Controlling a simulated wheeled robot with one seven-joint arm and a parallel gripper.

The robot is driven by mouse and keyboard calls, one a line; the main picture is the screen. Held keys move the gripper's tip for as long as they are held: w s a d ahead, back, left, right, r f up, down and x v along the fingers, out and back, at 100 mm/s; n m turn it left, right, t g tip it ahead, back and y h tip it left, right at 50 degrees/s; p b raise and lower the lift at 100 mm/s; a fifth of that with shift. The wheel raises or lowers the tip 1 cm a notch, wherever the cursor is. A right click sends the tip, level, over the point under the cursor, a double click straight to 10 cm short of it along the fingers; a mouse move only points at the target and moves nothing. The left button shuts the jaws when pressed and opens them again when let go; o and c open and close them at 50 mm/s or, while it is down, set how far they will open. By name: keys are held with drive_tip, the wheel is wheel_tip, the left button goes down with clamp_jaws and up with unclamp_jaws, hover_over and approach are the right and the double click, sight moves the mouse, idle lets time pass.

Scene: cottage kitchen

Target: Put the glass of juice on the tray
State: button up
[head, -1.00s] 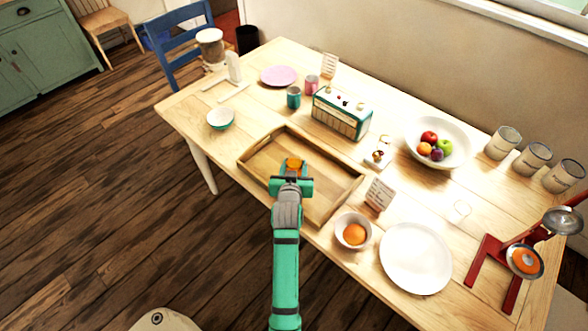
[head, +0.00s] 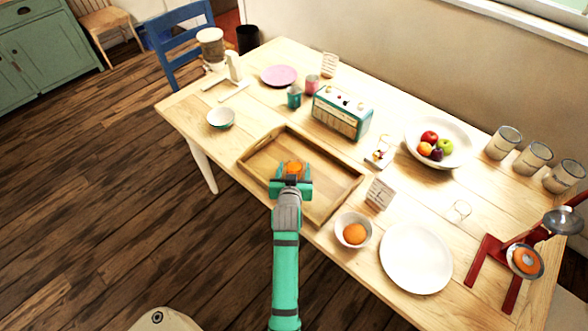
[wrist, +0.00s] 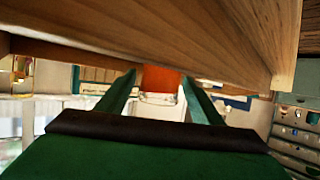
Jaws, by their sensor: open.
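The glass of juice, orange in colour, (head: 293,168) is over the middle of the wooden tray (head: 345,196) in the head view. In the wrist view the glass (wrist: 161,80) appears between the two fingers, with its clear part towards my palm. My gripper (head: 291,176) is open around the glass, a finger on each side. In the wrist view, gaps show between the glass and the fingers of my gripper (wrist: 160,92). The wrist picture looks upside down, with wood across its top. The gripper hides the glass's base in the head view, so its contact with the tray cannot be told.
A bowl with an orange (head: 341,221), a white plate (head: 415,270) and a small card (head: 379,194) are right of the tray. A radio (head: 341,112) and cups (head: 294,97) stand behind it. The tray's left half is clear.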

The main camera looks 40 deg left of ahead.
drive_tip(key=v, duration=1.2)
drive_tip(key=shift+r, duration=0.1)
